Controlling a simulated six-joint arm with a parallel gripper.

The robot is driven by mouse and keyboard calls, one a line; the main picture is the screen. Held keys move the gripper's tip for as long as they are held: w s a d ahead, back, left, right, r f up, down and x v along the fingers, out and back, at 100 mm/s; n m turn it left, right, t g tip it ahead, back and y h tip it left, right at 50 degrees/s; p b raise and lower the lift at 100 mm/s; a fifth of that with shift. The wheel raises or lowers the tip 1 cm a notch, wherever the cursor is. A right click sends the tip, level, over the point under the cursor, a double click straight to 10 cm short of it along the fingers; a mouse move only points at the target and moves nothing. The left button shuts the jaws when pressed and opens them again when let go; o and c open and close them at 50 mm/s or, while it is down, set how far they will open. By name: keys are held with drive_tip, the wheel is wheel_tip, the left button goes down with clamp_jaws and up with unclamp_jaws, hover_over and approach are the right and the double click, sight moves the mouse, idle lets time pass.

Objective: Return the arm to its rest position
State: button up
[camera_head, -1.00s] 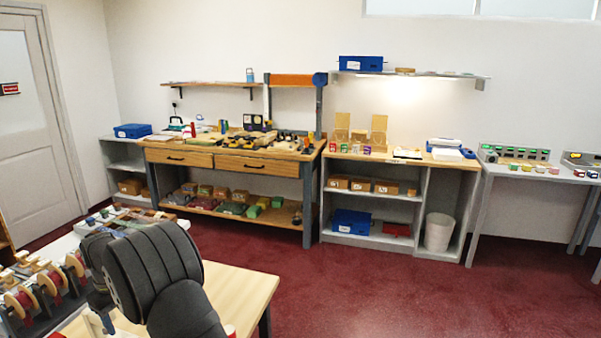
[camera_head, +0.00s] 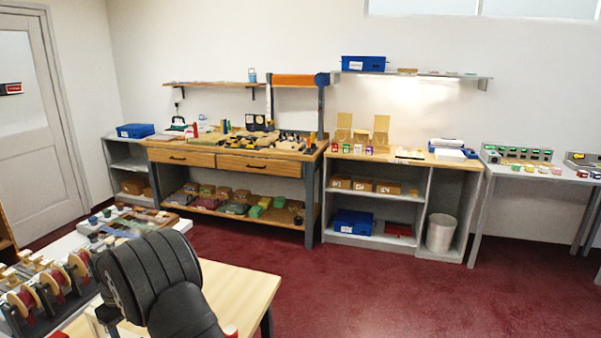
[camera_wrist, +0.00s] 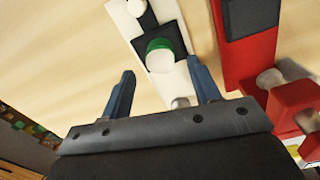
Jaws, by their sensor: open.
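My gripper (camera_wrist: 160,68) is open in the wrist view, its two blue fingers apart with nothing gripped between them. Beyond the fingers lies a white plate with a dark patch and a round white piece with a green rim (camera_wrist: 161,54). The depth between fingers and plate is hard to judge. In the head view my dark arm covers the front left of the pale wooden table (camera_head: 240,290), and the gripper itself is hidden behind it.
A red holder with a dark panel (camera_wrist: 250,55) stands to the right in the wrist view. Red spools (camera_head: 52,283) and a rack of small items (camera_head: 120,225) lie left of my arm. A long workbench (camera_head: 230,160) stands at the back wall. The red floor between is clear.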

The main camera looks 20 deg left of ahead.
drive_tip(key=w+d+r, duration=0.6)
drive_tip(key=d+r, duration=0.1)
drive_tip(key=d, duration=0.3)
drive_tip(key=w+d+f, duration=0.1)
drive_tip(key=w+d, duration=0.1)
drive_tip(key=d, duration=1)
drive_tip(key=w+d+f, duration=0.2)
drive_tip(key=d, duration=0.9)
drive_tip(key=s+a+f, duration=0.1)
drive_tip(key=a+f, duration=0.1)
drive_tip(key=a, duration=0.1)
drive_tip(key=s+a+f, duration=0.1)
drive_tip(key=a+f, duration=0.1)
drive_tip(key=a, duration=0.1)
drive_tip(key=a+f, duration=0.2)
drive_tip(key=a, duration=0.2)
drive_tip(key=shift+s, duration=0.4)
drive_tip(key=shift+s+a+f, duration=0.1)
drive_tip(key=shift+a+f, duration=0.25)
drive_tip(key=shift+a, duration=0.15)
